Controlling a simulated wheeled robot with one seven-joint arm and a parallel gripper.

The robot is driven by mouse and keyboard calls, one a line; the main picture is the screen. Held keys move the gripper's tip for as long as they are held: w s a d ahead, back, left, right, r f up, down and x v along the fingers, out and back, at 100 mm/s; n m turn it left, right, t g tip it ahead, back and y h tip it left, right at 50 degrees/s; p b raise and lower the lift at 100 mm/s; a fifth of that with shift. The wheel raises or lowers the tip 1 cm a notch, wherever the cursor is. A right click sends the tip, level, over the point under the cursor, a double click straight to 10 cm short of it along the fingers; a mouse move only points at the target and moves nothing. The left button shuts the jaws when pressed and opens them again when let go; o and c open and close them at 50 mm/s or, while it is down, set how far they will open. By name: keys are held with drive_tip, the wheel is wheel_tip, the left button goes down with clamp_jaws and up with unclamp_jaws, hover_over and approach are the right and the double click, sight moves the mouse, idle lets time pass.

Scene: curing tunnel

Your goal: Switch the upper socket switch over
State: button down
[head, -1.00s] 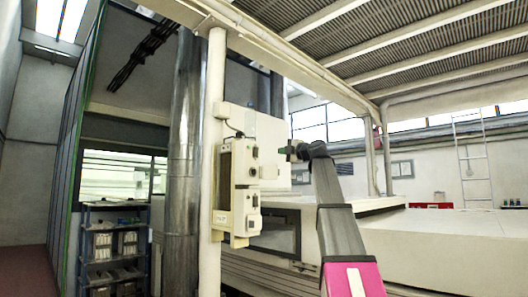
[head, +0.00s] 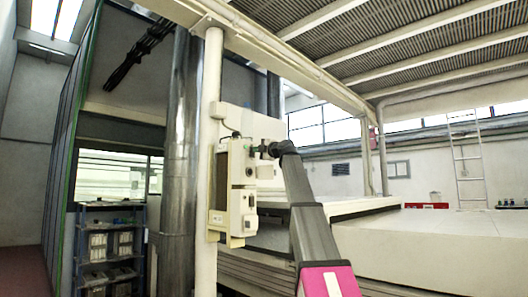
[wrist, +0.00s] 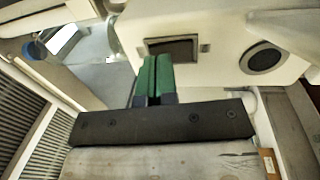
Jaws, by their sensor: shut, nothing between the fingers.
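The cream socket box (head: 237,185) is mounted on a pole, with an upper unit (head: 249,170) and a lower unit (head: 244,218). My gripper (head: 264,150) is at the right side of the upper unit, with its fingers together. In the wrist view my green fingers (wrist: 158,62) are shut and empty. Their tips lie close to a dark rectangular recess (wrist: 174,50) in a cream face, probably the upper switch. I cannot tell whether they touch it. A round dark socket (wrist: 263,58) sits to its right. The switch's position is not clear.
The cream pole (head: 210,130) and a metal duct (head: 180,130) stand left of the box. A large cream machine (head: 450,240) fills the lower right. A shelf with bins (head: 110,245) is at lower left. A ladder (head: 468,165) leans at the far wall.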

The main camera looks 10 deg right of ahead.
drive_tip(key=shift+w+a, duration=0.25)
drive_tip(key=shift+w, duration=0.05)
drive_tip(key=shift+w+a+r+g+h, duration=0.25)
drive_tip(key=shift+w+r+g+h, duration=0.15)
drive_tip(key=shift+r+g+h, duration=0.15)
idle(0.3)
